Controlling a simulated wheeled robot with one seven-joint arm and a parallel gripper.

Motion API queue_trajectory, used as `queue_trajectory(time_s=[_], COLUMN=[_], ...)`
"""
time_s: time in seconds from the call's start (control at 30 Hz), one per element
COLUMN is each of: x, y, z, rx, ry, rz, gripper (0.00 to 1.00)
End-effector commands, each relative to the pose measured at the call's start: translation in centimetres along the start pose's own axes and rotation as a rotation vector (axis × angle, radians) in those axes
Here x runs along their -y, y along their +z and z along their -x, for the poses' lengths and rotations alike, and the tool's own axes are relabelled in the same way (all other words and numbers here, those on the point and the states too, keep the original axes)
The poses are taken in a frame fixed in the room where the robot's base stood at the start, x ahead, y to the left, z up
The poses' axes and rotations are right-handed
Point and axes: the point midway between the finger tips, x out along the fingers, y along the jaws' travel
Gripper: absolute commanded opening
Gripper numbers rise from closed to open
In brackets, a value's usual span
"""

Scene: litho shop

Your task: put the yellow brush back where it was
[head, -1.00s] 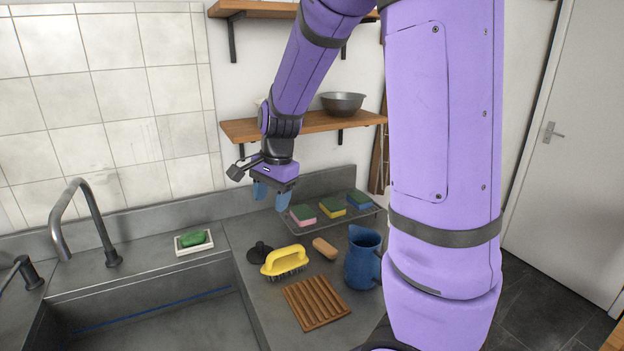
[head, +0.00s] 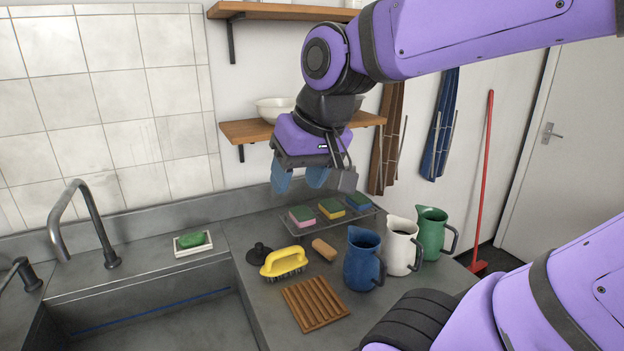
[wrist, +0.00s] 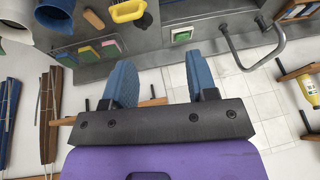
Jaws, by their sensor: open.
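The yellow brush (head: 284,262) stands bristles down on the grey counter, handle up, between a black knob-like object and a tan block. It also shows at the top of the wrist view (wrist: 127,10), partly cut off by the frame edge. My gripper (head: 300,183) has blue fingers and is open and empty. It hangs in the air above the back of the counter, near the sponge rack and apart from the brush. In the wrist view the two fingers (wrist: 162,85) are spread with nothing between them.
A wire rack (head: 332,222) holds three sponges. Blue (head: 361,262), white (head: 402,248) and green (head: 431,232) jugs stand at the right. A slatted wooden board (head: 314,304) lies in front of the brush. The sink (head: 150,320) and a soap dish (head: 193,249) are left. A wooden shelf (head: 245,131) is behind my gripper.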

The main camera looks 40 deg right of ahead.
Motion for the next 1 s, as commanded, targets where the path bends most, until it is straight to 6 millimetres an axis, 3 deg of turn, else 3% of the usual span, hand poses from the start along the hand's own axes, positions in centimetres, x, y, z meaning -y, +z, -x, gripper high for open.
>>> queue_trajectory(time_s=[0.1,0.3,1.0], x=[0.1,0.1,0.1], y=[1.7,3.2,3.3], z=[1.2,2.0,2.1], rx=[-0.036,-0.064,-0.067], ry=[0.02,0.046,0.049], rz=[0.104,0.202,0.215], gripper=[0.53,0.53,0.53])
